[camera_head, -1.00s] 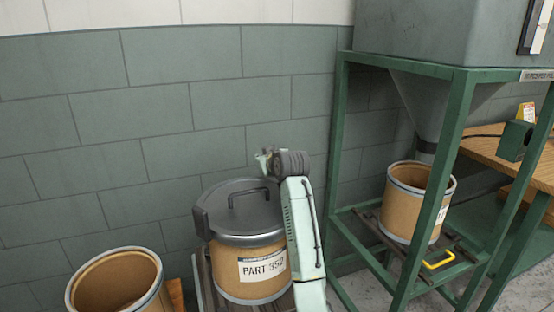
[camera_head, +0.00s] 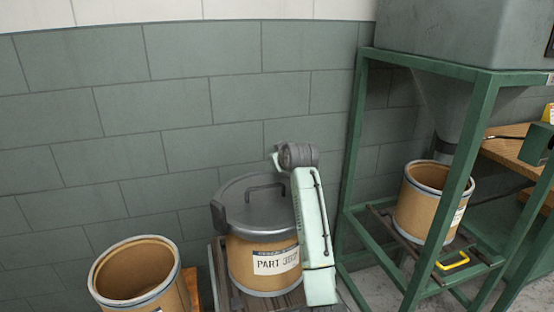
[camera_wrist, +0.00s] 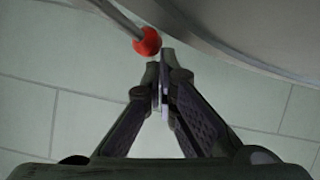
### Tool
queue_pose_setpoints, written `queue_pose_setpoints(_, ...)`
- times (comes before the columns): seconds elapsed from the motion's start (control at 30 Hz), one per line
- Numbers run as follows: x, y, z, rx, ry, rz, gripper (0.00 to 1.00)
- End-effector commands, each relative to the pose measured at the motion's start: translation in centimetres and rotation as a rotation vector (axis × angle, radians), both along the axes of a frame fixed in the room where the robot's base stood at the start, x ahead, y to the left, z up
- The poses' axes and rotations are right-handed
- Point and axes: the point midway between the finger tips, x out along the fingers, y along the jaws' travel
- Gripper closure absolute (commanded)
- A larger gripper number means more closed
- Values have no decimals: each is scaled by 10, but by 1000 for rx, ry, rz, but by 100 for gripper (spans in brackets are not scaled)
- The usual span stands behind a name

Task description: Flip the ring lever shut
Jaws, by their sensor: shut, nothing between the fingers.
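A red ball knob (camera_wrist: 147,41) on the end of a thin metal rod, the ring lever, shows at the top of the wrist view. My gripper (camera_wrist: 162,77) is shut and empty, its tips just below and right of the knob; I cannot tell whether they touch it. A curved metal rim (camera_wrist: 225,45) runs along the upper right. In the head view, the drum labelled PART (camera_head: 262,264) carries a dark lid (camera_head: 240,210) with a bar handle. My arm stands at the drum's right side, its wrist behind the lid. The lever is not visible there.
An open empty drum (camera_head: 115,301) stands at the lower left. A green frame (camera_head: 352,170) with a hopper and another open drum (camera_head: 418,215) stands at the right. The grey block wall (camera_head: 180,130) is close behind the lidded drum.

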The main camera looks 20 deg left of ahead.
Motion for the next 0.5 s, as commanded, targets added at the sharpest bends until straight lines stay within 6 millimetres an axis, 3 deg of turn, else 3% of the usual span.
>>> queue_pose_setpoints(0.5,-4,-9,-4,1,1,0,100)
